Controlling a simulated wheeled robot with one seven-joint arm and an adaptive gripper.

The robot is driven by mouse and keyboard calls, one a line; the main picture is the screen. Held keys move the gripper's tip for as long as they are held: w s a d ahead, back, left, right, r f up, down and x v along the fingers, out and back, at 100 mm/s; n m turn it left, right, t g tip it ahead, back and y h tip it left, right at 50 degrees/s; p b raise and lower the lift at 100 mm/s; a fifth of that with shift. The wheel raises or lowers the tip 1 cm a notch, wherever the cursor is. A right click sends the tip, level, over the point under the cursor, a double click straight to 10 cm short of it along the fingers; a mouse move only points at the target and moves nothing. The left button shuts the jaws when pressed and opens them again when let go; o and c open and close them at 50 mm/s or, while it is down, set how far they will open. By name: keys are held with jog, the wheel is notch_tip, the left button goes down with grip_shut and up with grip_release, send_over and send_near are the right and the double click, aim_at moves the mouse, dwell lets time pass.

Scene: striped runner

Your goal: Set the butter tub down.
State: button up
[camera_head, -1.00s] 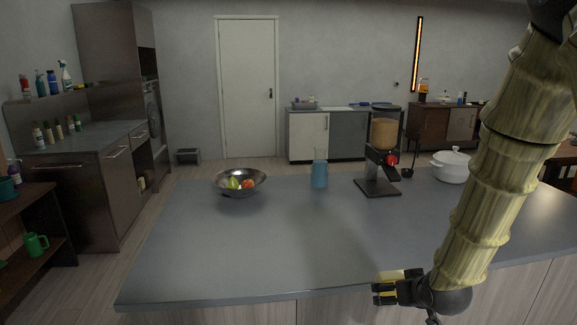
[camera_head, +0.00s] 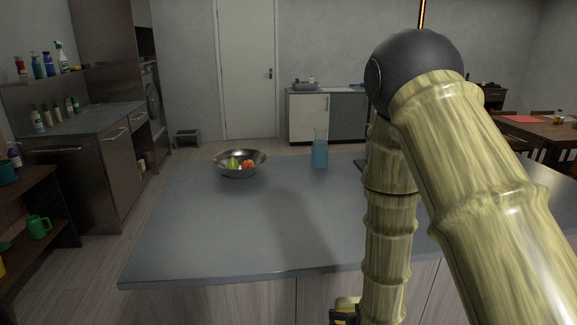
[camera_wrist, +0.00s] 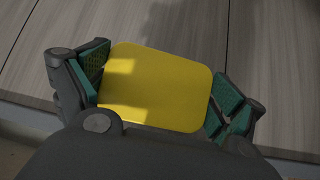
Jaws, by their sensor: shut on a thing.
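The butter tub (camera_wrist: 155,88) shows in the wrist view as a flat yellow lid with rounded corners. My gripper (camera_wrist: 158,92) is shut on it, with green finger pads at its left and right sides. Wooden panelling fills the background behind the tub.
The grey counter (camera_head: 230,230) has a wide bare area at its front and left. A metal bowl of fruit (camera_head: 239,172) and a blue-filled glass jug (camera_head: 320,152) stand towards its back. My arm hides much of its right part.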

jog(key=s+f, duration=0.4)
jog(key=f, duration=0.1)
jog(key=shift+s, duration=0.15)
dwell(0.8)
